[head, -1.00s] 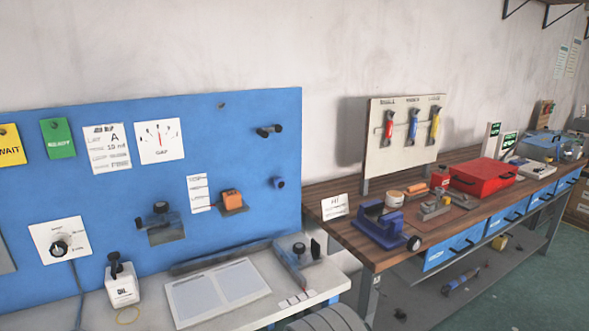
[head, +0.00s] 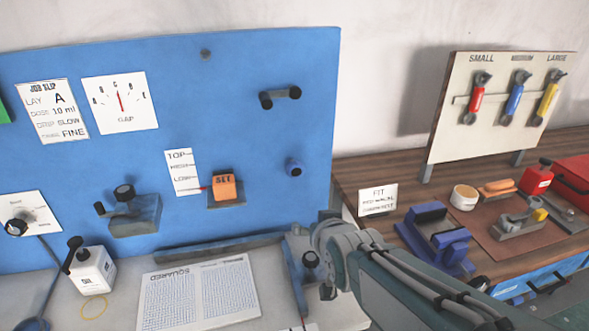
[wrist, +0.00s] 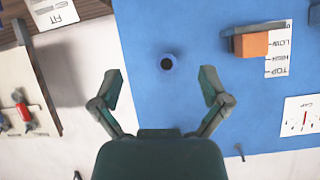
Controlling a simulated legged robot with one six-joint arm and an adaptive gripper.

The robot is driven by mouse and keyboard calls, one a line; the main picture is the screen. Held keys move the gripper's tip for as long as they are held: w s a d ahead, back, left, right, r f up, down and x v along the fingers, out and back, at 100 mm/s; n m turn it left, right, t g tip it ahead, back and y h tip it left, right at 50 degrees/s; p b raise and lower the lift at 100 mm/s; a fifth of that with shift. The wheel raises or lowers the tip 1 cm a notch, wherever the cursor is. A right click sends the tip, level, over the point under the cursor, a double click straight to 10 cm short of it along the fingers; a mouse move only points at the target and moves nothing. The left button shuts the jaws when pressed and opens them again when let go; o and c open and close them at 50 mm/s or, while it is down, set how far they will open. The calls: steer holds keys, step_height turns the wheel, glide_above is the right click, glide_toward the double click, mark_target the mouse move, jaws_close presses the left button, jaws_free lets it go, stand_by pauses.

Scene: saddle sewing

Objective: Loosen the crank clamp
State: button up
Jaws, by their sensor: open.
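My gripper (wrist: 160,76) is open in the wrist view, with nothing between its fingers. A round blue piece with a dark centre (wrist: 167,63) on the blue board appears between the fingertips; it also shows in the head view (head: 294,167). Above it in the head view is a dark crank-like bar with two knobs (head: 280,96). A grey block with a crank arm and dark knobs (head: 133,212) is mounted farther left. I cannot tell which of these is the crank clamp. My arm (head: 385,275) hides part of the bench edge, and its gripper is mostly hidden there.
An orange block (head: 224,187) with a level label stands on the board, left of the blue piece. A blue fixture (head: 435,236) sits on the wooden bench at right.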

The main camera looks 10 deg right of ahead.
steer(key=w+d+t, duration=0.2)
steer(key=w, duration=0.2)
steer(key=m+t, duration=0.1)
steer(key=t, duration=0.3)
glide_toward(297, 171)
steer(key=w, duration=1.1)
steer(key=shift+f, duration=0.2)
steer(key=shift+w, duration=0.3)
steer(key=c, duration=1.2)
